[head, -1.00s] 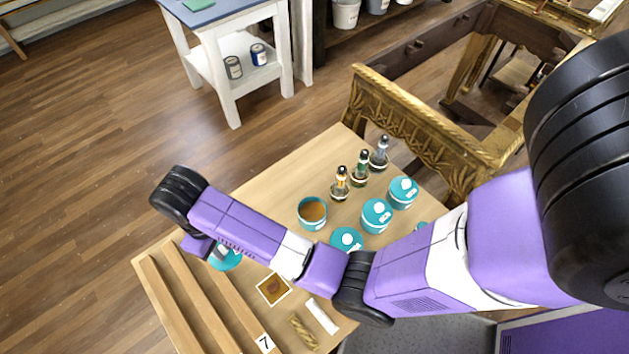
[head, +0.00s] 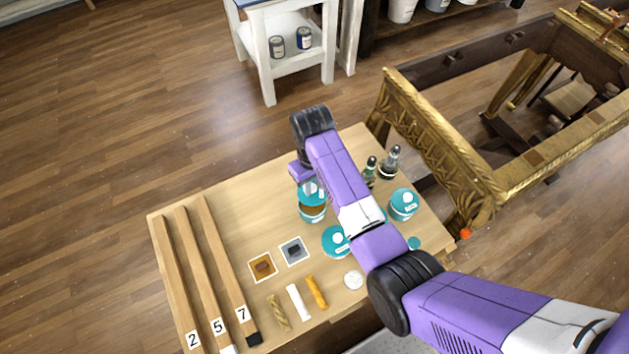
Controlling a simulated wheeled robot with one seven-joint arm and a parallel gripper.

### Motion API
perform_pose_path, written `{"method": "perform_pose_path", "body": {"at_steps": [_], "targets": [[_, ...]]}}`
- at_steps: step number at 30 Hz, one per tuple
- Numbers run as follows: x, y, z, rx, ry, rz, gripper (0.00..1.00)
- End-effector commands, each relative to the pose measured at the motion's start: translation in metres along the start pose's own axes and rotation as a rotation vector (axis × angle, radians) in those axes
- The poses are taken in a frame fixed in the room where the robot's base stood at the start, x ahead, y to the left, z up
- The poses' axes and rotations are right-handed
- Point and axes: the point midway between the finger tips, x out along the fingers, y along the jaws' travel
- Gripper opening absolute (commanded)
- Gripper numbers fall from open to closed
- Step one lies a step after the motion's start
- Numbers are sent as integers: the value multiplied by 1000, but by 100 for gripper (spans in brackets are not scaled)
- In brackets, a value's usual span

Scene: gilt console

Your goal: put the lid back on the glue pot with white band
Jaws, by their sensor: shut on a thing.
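The open glue pot (head: 313,213) is teal with brown glue inside and stands on the wooden tabletop. My gripper (head: 311,182) is shut on a teal lid (head: 309,194), which is at the pot's far side and covers part of its mouth in the head view. Brown glue still shows along the near side. The height between lid and rim cannot be told. My arm hides most of the fingers and part of the lid. Whether this pot has a white band is not clear from here.
Lidded teal pots stand nearby, one at the right (head: 403,205) and one in front (head: 336,242). Dark bottles (head: 389,163) stand behind my arm. Numbered wooden strips (head: 228,270) lie at left. A gilt carved panel (head: 440,140) borders the right side.

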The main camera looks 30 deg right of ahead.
Motion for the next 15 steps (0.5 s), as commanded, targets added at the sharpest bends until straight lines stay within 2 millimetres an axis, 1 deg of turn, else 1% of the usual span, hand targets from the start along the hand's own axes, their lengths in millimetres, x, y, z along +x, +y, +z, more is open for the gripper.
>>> {"method": "perform_pose_path", "body": {"at_steps": [1,5,15], "targets": [[5,0,0,0,0,0,0],[13,0,1,0,-1,0,0],[41,0,1,0,-1,0,0]]}}
